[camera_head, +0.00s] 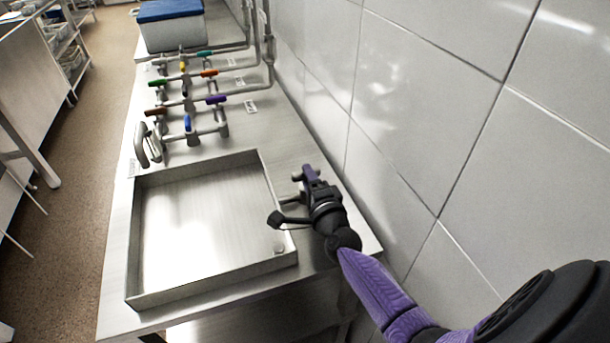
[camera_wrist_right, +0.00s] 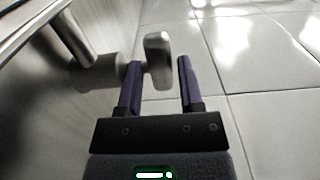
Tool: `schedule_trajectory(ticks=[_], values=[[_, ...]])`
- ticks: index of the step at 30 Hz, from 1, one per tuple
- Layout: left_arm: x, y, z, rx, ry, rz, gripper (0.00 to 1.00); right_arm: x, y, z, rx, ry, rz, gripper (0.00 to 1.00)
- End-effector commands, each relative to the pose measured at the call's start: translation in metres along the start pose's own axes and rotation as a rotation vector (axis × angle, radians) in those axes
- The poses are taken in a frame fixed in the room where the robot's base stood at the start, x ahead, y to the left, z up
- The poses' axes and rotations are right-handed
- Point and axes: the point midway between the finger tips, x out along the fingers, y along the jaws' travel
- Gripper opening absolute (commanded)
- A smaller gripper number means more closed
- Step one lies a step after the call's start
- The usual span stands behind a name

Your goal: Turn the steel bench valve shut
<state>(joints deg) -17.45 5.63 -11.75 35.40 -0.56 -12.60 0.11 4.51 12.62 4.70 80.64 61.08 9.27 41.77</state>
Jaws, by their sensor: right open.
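The steel bench valve (camera_wrist_right: 158,58) shows in the right wrist view as a rounded metal handle on a short horizontal stem (camera_wrist_right: 108,74). In the head view only a small steel end (camera_head: 297,177) shows, just left of my gripper. My right gripper (camera_head: 309,177) is over the bench between the tray and the tiled wall. In the right wrist view its purple fingers (camera_wrist_right: 159,85) are open, with the handle in the gap between them. The handle looks nearer the left finger; I cannot tell if they touch. My left gripper is not in view.
A shallow steel tray (camera_head: 262,190) stands left of my right gripper. Behind it are steel pipes with several coloured handles, including a blue one (camera_head: 188,123). A blue-lidded box (camera_head: 172,35) stands at the far end. The tiled wall (camera_head: 400,110) closes off the right side.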

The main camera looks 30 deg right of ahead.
Motion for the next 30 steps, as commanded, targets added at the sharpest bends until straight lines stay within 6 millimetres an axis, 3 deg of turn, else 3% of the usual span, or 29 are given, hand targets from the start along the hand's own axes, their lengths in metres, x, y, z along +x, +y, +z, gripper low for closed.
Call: schedule_trajectory(ticks=[6, 14, 21, 26, 30], values=[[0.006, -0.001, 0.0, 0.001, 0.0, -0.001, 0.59, 0.018, 0.001, 0.0, 0.0, -0.001, 0.001, 0.47], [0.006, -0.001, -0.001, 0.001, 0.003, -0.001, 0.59, 0.019, 0.0, 0.0, 0.0, -0.001, 0.001, 0.47], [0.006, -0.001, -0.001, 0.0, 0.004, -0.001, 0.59, 0.019, 0.0, 0.0, 0.0, -0.001, 0.001, 0.0], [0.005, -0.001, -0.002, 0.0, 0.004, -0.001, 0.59, 0.019, 0.0, 0.0, 0.0, 0.004, 0.001, 0.0], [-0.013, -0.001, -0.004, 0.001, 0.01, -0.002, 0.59, 0.019, -0.005, 0.001, 0.009, 0.119, 0.0, 0.0]])
